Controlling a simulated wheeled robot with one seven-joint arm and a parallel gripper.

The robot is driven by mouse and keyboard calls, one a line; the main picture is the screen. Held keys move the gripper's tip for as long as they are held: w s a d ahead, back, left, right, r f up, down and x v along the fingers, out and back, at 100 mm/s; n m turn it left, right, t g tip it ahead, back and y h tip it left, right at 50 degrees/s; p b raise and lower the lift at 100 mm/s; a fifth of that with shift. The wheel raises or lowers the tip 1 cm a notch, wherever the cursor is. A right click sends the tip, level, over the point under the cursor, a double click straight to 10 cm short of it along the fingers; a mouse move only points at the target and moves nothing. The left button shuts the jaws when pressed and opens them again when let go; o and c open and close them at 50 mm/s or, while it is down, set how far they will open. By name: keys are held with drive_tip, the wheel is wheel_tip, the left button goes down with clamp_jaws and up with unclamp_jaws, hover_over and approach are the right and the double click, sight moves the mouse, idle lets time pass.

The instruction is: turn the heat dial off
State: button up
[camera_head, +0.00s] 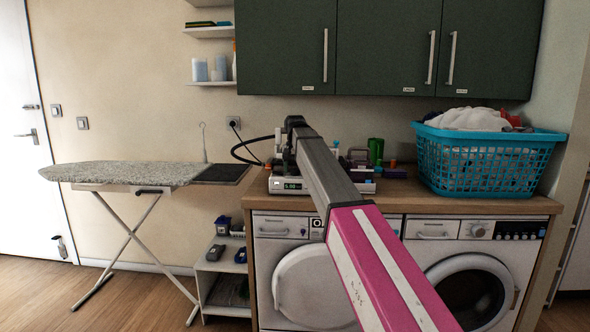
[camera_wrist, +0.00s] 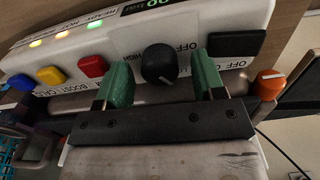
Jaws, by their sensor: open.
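A black round dial (camera_wrist: 160,62) with a light pointer mark sits on the white control panel (camera_wrist: 60,55) in the wrist view. Print beside it reads HIGH on one side and OFF on the other; I cannot read the word heat. My gripper (camera_wrist: 158,82) is open, with one green finger on each side of the black dial. Gaps show between the dial and both fingers. In the head view the white appliance (camera_head: 286,186) with a small lit display stands on the wooden counter, and my arm hides its middle and the dial.
Red (camera_wrist: 92,66), yellow (camera_wrist: 50,76) and blue buttons lie left of the dial. A black switch (camera_wrist: 236,43) and an orange knob (camera_wrist: 269,84) lie right. A blue laundry basket (camera_head: 487,165) stands at the counter's right. An ironing board (camera_head: 125,174) stands left.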

drive_tip(key=shift+c, duration=0.3)
drive_tip(key=c, duration=0.9)
drive_tip(key=shift+o, duration=0.2)
drive_tip(key=shift+n, duration=2.9)
drive_tip(key=o, duration=0.9)
